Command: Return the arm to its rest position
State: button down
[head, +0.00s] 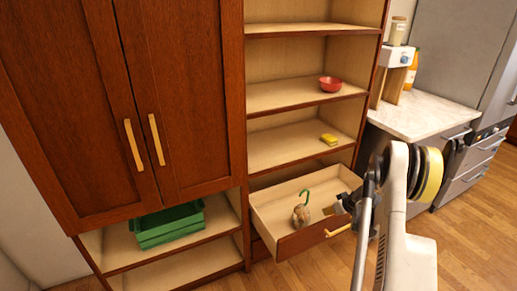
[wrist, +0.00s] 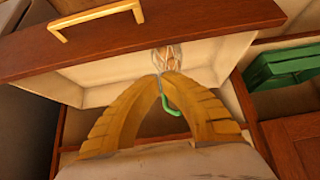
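My arm (head: 402,215) reaches in from the right in the head view. My gripper (head: 345,203) is at the right end of an open drawer (head: 298,243), close to its front edge. In the wrist view my yellow fingers (wrist: 167,82) lean together and their tips appear to meet, with nothing seen held. A roundish brownish-white item with a green hook (head: 301,214) lies in the drawer, left of my gripper and apart from it in the head view. In the wrist view it shows behind the fingertips (wrist: 166,57), partly hidden.
The drawer's handle (head: 338,231) sticks out in front. Shelves above hold a yellow block (head: 329,139) and a red bowl (head: 330,84). A green crate (head: 167,226) stands on a low shelf at left. A counter (head: 420,115) is at right. The wooden floor (head: 470,225) is clear.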

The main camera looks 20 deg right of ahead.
jog(key=s+a+r+g, duration=0.1)
jog(key=s+a+r, duration=0.1)
jog(key=a+r, duration=1)
jog(key=s+a+r, duration=0.1)
jog(key=a+r, duration=0.8)
jog(key=r, duration=0.5)
jog(key=s+a+r, duration=0.3)
jog(key=s+a, duration=0.5)
jog(key=s, duration=0.4)
jog(key=s+a+r+m, duration=0.1)
jog(key=s+a+r, duration=0.2)
jog(key=s+a, duration=0.6)
jog(key=s, duration=0.3)
jog(key=shift+s+a+h, duration=0.2)
jog(key=shift+s+h, duration=0.1)
jog(key=shift+s, duration=0.05)
